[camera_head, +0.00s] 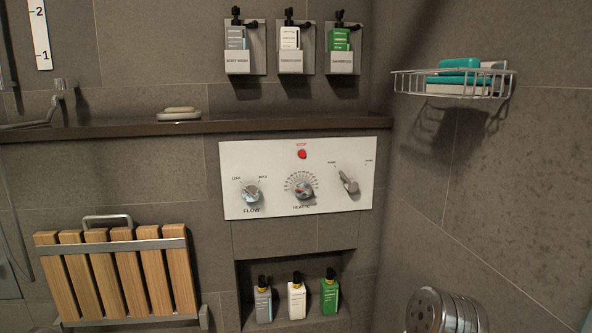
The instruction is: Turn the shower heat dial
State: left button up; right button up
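The shower heat dial (304,190) is a round silver knob in the middle of a white control panel (235,165) on the wall. A ring of tick marks surrounds it, with a label beneath that seems to read HEAT. To its left is the flow knob (251,193), labelled OFF, MAX and FLOW. To its right is a silver lever (348,182). A red stop button (302,154) sits above the dial. Neither of my grippers is in view, and nothing touches the panel.
A dark ledge (130,129) with a soap dish (180,114) runs above the panel. A slatted wooden folding seat (128,272) is at lower left. A recess below holds several bottles (297,298). A wire basket (455,84) and a metal cylinder (440,312) are at right.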

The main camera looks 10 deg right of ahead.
aim_at(302, 189)
jog(key=i, duration=1)
